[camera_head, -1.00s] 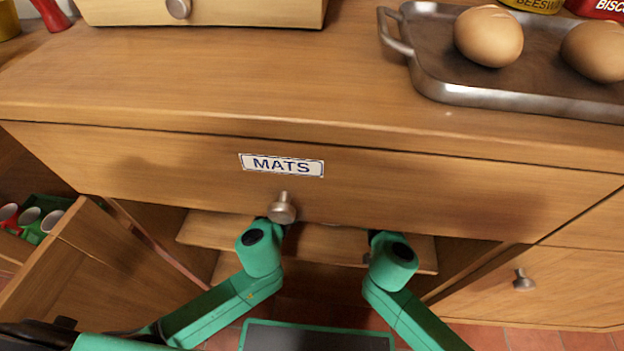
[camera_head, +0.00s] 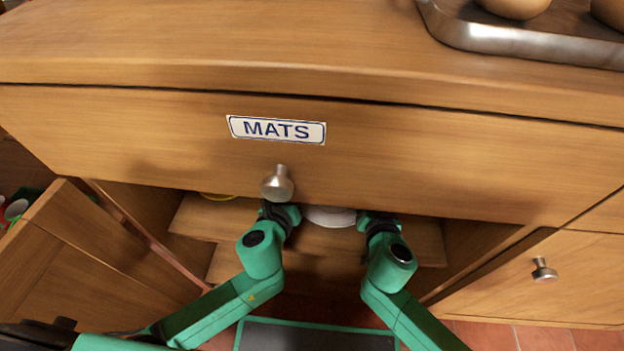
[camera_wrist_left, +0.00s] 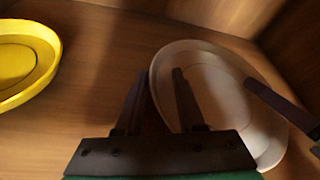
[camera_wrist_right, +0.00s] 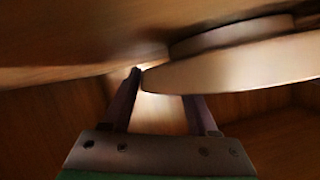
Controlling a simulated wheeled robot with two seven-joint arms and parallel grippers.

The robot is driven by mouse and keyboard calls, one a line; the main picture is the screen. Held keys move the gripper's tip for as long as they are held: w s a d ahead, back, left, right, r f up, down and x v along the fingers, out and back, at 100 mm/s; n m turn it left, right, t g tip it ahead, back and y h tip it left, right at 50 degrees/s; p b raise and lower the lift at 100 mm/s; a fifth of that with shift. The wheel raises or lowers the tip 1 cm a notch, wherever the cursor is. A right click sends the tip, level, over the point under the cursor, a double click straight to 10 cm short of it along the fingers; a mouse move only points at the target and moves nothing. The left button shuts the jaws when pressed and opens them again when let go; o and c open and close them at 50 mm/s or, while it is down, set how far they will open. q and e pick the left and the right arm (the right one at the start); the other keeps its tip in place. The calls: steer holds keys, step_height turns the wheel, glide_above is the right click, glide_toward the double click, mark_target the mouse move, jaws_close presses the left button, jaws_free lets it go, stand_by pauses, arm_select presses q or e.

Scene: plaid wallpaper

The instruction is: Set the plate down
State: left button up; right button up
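A pale white plate (camera_head: 330,217) shows under the drawer, between my two wrists in the head view. In the left wrist view the plate (camera_wrist_left: 215,95) lies over the wooden shelf. In the right wrist view it shows edge-on (camera_wrist_right: 240,70), its foot against the wooden surface. My left gripper (camera_wrist_left: 160,75) is at the plate's rim, fingers apart, one outside the rim and one over the plate. My right gripper (camera_wrist_right: 165,85) is at the opposite side, fingers apart, one partly hidden behind the plate. Both grippers' tips are hidden in the head view.
A yellow dish (camera_wrist_left: 25,62) stands left of the plate on the shelf (camera_wrist_left: 90,120). The drawer labelled MATS (camera_head: 278,130), with its knob (camera_head: 278,183), overhangs both wrists. An open cabinet door (camera_head: 90,255) is at left. A metal tray (camera_head: 520,38) lies on the counter.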

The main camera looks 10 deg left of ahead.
arm_select(q)
steer(key=shift+s, duration=0.1)
steer(key=v, duration=0.7)
arm_select(e)
steer(key=shift+d, duration=0.1)
arm_select(q)
steer(key=shift+s+r, duration=0.1)
steer(key=shift+s, duration=0.1)
arm_select(e)
steer(key=shift+s, duration=0.2)
arm_select(q)
steer(key=shift+a, duration=0.1)
arm_select(e)
steer(key=v, duration=1.1)
steer(key=shift+s+r, duration=0.25)
steer(key=shift+s, duration=0.05)
